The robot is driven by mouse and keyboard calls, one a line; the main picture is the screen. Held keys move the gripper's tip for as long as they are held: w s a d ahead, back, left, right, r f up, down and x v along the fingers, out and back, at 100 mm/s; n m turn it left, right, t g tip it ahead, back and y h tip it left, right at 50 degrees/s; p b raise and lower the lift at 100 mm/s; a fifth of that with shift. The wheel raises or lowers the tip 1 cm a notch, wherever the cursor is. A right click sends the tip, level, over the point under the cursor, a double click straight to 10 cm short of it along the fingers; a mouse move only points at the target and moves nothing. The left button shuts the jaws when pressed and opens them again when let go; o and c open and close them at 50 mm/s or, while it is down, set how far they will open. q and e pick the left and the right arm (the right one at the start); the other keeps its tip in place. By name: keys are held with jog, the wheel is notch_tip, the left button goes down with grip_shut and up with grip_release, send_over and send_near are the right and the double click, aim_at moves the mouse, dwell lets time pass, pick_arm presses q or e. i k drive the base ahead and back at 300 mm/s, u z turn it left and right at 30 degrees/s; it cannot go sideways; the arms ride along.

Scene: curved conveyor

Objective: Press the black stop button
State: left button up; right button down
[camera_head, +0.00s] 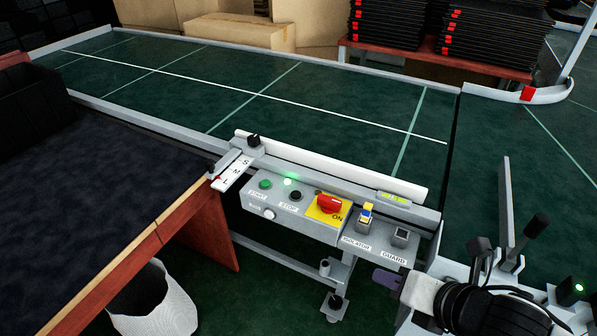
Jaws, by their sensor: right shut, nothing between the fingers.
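The black stop button (295,196) is a small round button on the grey control panel (290,221) at the conveyor's near side, above a STOP label. A green start button (265,184) sits to its left, and a lit green lamp (290,181) is just behind it. My right gripper (388,280) is at the lower right, with its purple-grey fingertips shut and empty. It is below the guard switch, to the right of and apart from the stop button. My left gripper is not in view.
A red knob (329,203) on a yellow plate, a yellow-and-blue isolator switch (366,216) and a guard switch (401,236) line the panel to the right. A dark-topped table (95,210) stands left. Black-handled levers (535,225) rise at the right. The green conveyor belt (300,100) is empty.

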aim_at(296, 195)
jog(key=i, duration=0.85)
jog(key=u, duration=2.2)
jog(key=i, duration=0.35)
jog(key=z, duration=1.8)
